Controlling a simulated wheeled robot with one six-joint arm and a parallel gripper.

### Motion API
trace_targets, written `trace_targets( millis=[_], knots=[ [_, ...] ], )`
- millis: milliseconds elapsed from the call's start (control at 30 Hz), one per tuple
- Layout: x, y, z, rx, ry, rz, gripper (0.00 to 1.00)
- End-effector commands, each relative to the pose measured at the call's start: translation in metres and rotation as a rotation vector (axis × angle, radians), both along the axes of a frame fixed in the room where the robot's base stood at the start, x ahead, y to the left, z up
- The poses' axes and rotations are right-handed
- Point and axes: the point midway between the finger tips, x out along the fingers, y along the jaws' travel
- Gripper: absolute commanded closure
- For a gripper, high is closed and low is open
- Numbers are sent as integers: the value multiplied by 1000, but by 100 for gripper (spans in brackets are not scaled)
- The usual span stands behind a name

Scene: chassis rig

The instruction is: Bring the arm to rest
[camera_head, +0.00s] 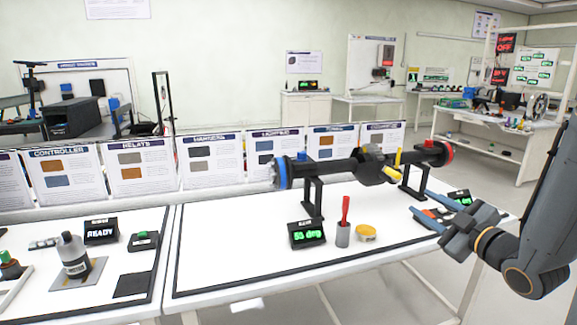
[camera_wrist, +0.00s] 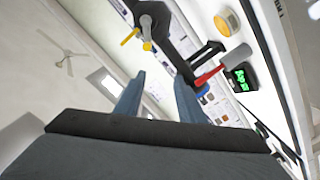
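My gripper (camera_head: 421,203) is at the right of the head view, over the table's right end, with my arm coming down from the right edge. Its two blue-grey fingers are spread apart and nothing shows between them. The wrist view shows the same open fingers (camera_wrist: 158,80), with the scene appearing strongly tilted. The axle rig (camera_head: 335,171) stands on black supports to the left of and behind my gripper. I cannot tell the exact gap between them.
Printed boards (camera_head: 145,168) line the back. The white table (camera_head: 240,245) is bare at left of the display.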

Motion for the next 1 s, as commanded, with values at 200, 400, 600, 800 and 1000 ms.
trace_targets(
  millis=[200,400,600,800,1000],
  knots=[
    [7,1,-10,-2,88,-43,64],
    [12,5,-24,4,209,-103,64],
    [9,11,-43,25,386,-198,64],
    [-19,25,-68,92,671,-369,64],
    [-81,56,-87,197,988,-553,64]
  ],
)
